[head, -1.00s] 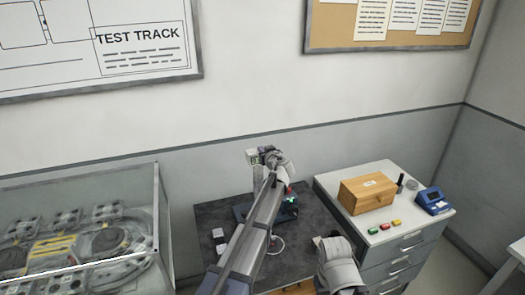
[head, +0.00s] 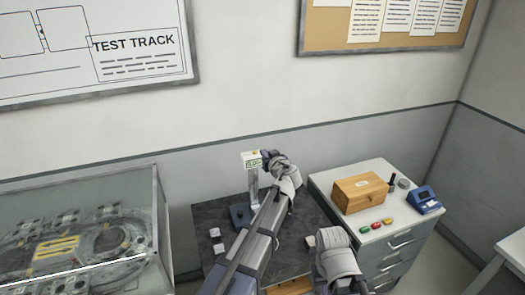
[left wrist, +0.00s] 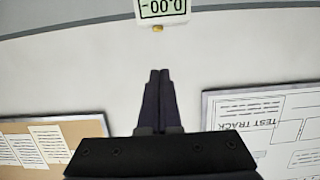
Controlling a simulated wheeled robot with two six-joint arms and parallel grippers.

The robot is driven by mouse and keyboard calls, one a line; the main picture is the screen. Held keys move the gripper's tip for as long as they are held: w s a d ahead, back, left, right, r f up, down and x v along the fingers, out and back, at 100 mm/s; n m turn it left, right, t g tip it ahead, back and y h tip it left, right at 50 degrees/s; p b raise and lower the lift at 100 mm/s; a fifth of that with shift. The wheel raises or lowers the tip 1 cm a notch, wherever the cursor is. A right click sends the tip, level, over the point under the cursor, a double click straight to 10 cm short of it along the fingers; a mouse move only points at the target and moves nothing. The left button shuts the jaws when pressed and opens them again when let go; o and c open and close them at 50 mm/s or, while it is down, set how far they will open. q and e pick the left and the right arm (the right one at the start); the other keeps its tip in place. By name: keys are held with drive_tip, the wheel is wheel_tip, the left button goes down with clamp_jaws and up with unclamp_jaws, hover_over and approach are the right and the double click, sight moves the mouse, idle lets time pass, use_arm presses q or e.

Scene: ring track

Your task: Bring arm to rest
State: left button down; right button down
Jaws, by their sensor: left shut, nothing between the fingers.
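My left arm (head: 262,225) reaches up from the bottom of the head view, over the dark table. My left gripper (head: 266,156) is at its far end, beside the small display box, and is partly hidden by the wrist. In the left wrist view its two dark fingers (left wrist: 160,75) lie together, shut, with nothing between them. They point toward the wall, apart from the display box (left wrist: 162,8). A white part of my other arm (head: 337,260) shows at lower right; its gripper cannot be made out.
The display box (head: 250,161) stands on a post above the dark table (head: 213,217). A glass-covered track case (head: 160,215) stands at left. At right a drawer cabinet (head: 400,242) carries a wooden box (head: 360,193), coloured blocks (head: 376,226) and a blue device (head: 424,200).

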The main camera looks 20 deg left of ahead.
use_arm(q)
drive_tip(key=shift+a, duration=0.1)
idle(0.4)
drive_tip(key=s+d+f+m+g+h+b, duration=0.2)
drive_tip(key=s+d+f+m+g+b, duration=0.1)
drive_tip(key=s+f, duration=0.7)
drive_tip(key=s+d+f+m+g+h+b, duration=0.2)
drive_tip(key=s+d+f+m+g+b, duration=0.2)
drive_tip(key=s, duration=1.1)
drive_tip(key=s+d+f+m+g+h+b, duration=0.3)
drive_tip(key=s+d+f+g+b, duration=0.2)
drive_tip(key=s+f, duration=0.8)
drive_tip(key=d+f+b, duration=0.1)
drive_tip(key=d+f, duration=0.1)
drive_tip(key=d, duration=0.1)
drive_tip(key=shift+s+d+f+m+g, duration=0.2)
drive_tip(key=shift+f+m+g, duration=0.1)
drive_tip(key=shift+f+g, duration=0.1)
